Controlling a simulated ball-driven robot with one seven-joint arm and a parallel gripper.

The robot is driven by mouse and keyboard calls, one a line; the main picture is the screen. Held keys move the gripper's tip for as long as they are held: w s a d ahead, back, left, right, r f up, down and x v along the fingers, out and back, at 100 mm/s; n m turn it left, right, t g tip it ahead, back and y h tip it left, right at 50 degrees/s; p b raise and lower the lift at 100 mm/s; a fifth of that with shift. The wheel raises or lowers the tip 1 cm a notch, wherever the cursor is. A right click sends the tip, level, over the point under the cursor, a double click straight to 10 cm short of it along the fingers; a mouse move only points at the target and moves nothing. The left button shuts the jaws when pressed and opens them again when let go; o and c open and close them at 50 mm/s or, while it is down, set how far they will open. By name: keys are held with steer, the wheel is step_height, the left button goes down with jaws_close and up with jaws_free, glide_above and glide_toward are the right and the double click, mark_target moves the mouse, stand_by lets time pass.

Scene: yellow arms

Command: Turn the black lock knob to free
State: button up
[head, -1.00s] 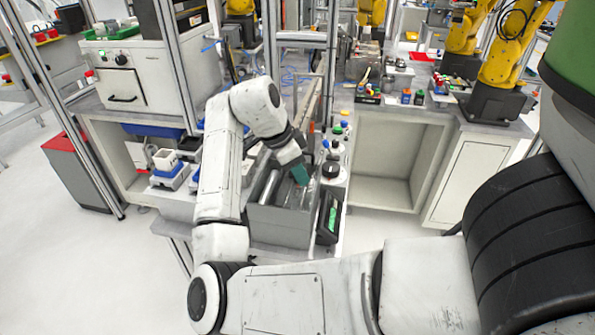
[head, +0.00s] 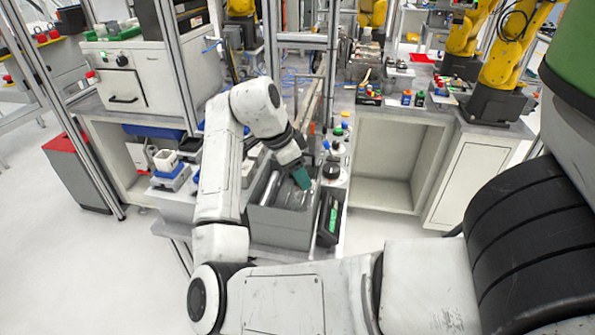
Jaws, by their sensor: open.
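A black knob (head: 331,170) sits on a pale round base on the narrow control panel (head: 338,190), right of the grey bin. Its pointer direction is too small to read. My gripper (head: 304,184) has teal fingers and hangs over the right part of the bin, just left of the knob and apart from it in the picture. The gripper is open and I see nothing held in it. My white arm comes in from below and left, and the wrist hides part of the bin's far side.
The grey bin (head: 280,227) holds metal cylinders. A dark device with a green screen (head: 333,219) leans at the bin's right. Several coloured buttons (head: 337,131) line the panel behind the knob. A metal frame post (head: 331,60) stands behind. Floor to the right is clear.

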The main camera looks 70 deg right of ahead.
steer(key=v, duration=1)
steer(key=shift+r+b, duration=0.3)
steer(key=shift+r, duration=0.05)
steer(key=shift+a, duration=0.1)
